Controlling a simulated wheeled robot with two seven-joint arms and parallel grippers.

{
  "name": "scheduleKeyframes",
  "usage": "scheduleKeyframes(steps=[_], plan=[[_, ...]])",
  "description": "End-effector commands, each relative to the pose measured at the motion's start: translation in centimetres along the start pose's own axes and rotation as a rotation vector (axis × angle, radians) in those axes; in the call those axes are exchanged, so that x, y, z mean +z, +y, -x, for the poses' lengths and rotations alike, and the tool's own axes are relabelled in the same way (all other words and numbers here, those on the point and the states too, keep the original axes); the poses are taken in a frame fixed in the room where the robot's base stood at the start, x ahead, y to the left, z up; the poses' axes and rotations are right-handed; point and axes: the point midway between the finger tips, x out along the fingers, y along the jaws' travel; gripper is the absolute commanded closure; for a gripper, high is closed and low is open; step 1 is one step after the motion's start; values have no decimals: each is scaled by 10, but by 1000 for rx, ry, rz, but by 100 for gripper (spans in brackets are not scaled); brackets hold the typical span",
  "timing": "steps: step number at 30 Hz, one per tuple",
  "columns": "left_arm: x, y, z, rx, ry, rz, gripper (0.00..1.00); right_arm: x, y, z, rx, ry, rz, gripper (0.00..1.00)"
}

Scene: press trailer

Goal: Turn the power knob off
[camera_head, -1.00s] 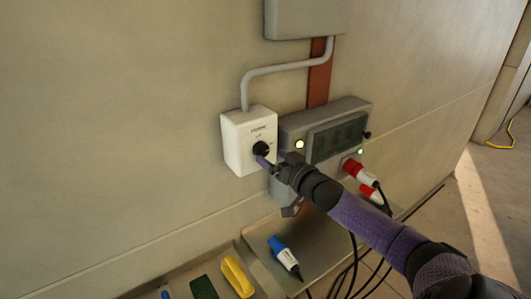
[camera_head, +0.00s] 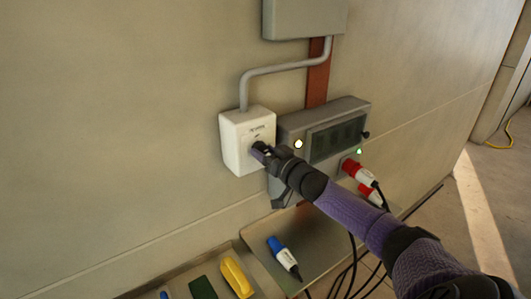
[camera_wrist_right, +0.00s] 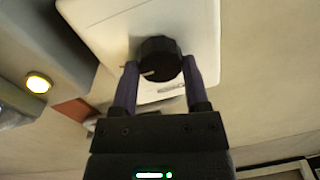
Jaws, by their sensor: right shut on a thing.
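The power knob is round and black with a pale pointer mark. It sits on the front of a white box (camera_head: 237,150) on the wall. In the right wrist view the knob (camera_wrist_right: 159,60) is between the two purple fingers of my right gripper (camera_wrist_right: 158,72), which is shut on it. In the head view my right gripper (camera_head: 258,152) reaches the box's front from the right and hides the knob. The small lettering on the box is too blurred to read. My left gripper is not in view.
A grey panel (camera_head: 290,128) with a dark window and a lit yellowish lamp (camera_head: 298,144) is beside the white box. Red plugs (camera_head: 357,170) sit at its right. Below, a shelf holds a blue connector (camera_head: 283,256) and a yellow item (camera_head: 236,277). Black cables hang nearby.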

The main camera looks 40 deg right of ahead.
Motion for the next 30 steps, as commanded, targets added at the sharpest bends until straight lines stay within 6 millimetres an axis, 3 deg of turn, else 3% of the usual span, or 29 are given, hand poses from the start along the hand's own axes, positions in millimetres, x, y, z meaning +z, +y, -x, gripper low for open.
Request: scheduleKeyframes(steps=[2, 14, 30], plan=[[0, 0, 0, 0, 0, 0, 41, 0, 0, 0, 0, 0, 0, 100], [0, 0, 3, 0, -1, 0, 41, -1, 0, 0, 1, -7, 98, 100], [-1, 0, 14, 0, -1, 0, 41, -1, -2, 0, 8, -41, 580, 100]])
